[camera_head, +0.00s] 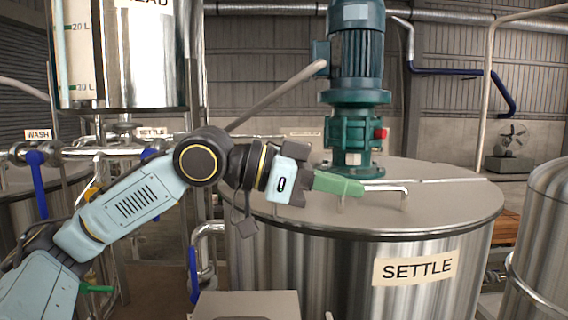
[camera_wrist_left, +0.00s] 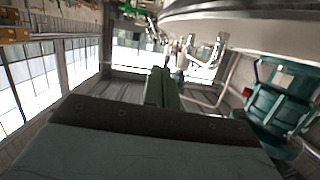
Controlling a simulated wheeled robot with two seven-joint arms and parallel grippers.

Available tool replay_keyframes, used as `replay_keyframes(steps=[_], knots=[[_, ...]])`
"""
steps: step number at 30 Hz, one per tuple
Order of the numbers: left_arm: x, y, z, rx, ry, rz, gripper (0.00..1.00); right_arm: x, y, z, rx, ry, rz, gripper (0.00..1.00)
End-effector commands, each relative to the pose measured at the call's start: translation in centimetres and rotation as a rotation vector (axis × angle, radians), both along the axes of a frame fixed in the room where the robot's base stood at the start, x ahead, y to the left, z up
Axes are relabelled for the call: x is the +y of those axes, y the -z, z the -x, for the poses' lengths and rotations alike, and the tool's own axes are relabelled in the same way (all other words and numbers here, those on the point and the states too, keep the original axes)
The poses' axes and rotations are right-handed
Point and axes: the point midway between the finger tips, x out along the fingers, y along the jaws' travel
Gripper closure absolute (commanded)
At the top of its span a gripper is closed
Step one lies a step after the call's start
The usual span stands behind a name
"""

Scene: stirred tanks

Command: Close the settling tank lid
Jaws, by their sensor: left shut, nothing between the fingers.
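The settling tank (camera_head: 340,262) is a steel cylinder with a SETTLE label. Its lid (camera_head: 440,212) is the front part of the top and looks flat, level with the rim. A bent metal handle (camera_head: 402,189) stands on the lid. My left gripper (camera_head: 350,187) has green fingers, shut and empty, just above the lid at the handle's left end; I cannot tell whether they touch it. The fingers also show in the left wrist view (camera_wrist_left: 162,88), with a bent metal bar (camera_wrist_left: 207,102) beside them. My right gripper is not in view.
A teal stirrer motor (camera_head: 356,100) stands on the tank's top behind the gripper. A grey pipe (camera_head: 275,96) slants behind my left arm. A raised tank (camera_head: 125,55) and blue-handled valves (camera_head: 38,180) are at left. Another steel tank (camera_head: 545,240) is at right.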

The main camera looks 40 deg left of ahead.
Motion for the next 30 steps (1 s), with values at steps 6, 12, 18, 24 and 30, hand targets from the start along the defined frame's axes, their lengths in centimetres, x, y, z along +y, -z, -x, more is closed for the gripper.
replay_keyframes(steps=[6,12,18,24,30], knots=[[2.3,0.3,2.3,0.0,-0.003,-0.003,1.0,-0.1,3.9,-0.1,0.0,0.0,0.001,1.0],[3.9,-0.5,4.0,-0.001,-0.002,0.0,1.0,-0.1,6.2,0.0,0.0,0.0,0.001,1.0],[5.2,-1.2,5.3,-0.001,0.0,0.0,1.0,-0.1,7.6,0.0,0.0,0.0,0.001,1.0],[5.7,-1.6,5.8,-0.001,0.002,0.0,1.0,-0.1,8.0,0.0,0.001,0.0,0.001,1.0],[5.7,-1.7,5.8,-0.001,0.002,0.0,1.0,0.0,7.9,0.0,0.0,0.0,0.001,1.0]])
